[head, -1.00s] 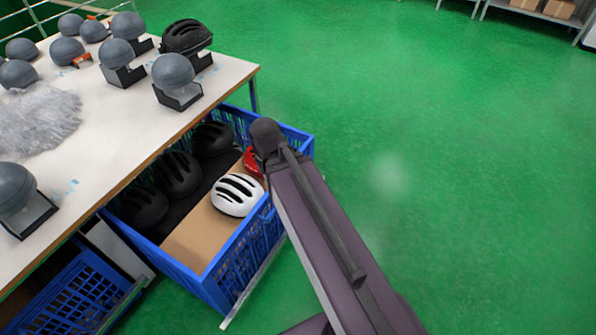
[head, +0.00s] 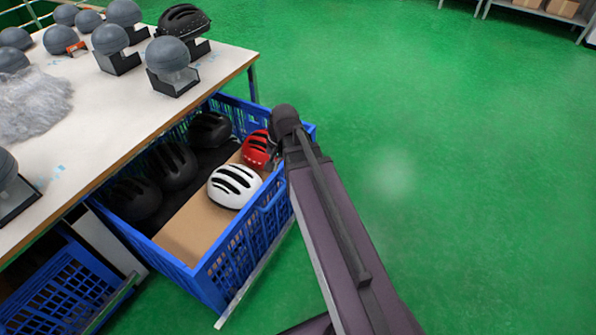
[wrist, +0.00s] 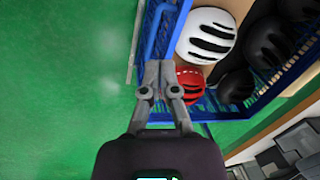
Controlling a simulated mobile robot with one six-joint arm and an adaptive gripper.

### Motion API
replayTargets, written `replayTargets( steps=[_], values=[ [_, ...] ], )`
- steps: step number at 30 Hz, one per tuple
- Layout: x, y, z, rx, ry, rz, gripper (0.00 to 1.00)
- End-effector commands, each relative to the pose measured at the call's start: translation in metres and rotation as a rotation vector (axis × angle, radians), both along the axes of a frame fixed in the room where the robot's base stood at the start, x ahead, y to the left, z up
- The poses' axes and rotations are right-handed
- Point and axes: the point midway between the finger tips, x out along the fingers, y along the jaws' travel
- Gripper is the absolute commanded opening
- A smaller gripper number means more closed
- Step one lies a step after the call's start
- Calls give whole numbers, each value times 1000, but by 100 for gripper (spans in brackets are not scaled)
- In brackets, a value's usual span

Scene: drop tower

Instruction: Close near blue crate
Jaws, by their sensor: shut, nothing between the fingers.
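The blue crate (head: 243,253) is pulled out from under the white-topped table and stands open on rails. It holds several black helmets (head: 174,166), a white helmet (head: 235,186) and a red helmet (head: 256,149) on a brown board. In the wrist view, my gripper (wrist: 158,72) is shut and empty, with its fingertips over the crate's outer rim (wrist: 172,30) beside the red helmet (wrist: 190,82). I cannot tell if it touches the rim. In the head view, my arm hides most of the gripper.
The table (head: 100,112) above carries grey dome heads (head: 172,54) on stands, a black helmet (head: 184,22) and crumpled clear plastic (head: 30,105). A second blue crate (head: 65,290) sits under it at lower left. The green floor to the right is clear.

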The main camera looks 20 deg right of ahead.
Motion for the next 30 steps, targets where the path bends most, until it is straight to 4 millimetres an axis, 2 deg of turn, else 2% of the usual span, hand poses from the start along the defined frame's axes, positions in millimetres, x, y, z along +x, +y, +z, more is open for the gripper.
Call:
replayTargets(
  steps=[1, 3, 17, 30],
  values=[
    [10, -7, -21, 22, -2, -61, 0],
    [19, -16, -33, 54, -1, -149, 0],
    [75, -80, -113, 291, 23, -717, 0],
    [120, -160, -184, 558, 94, -1241, 0]
  ],
)
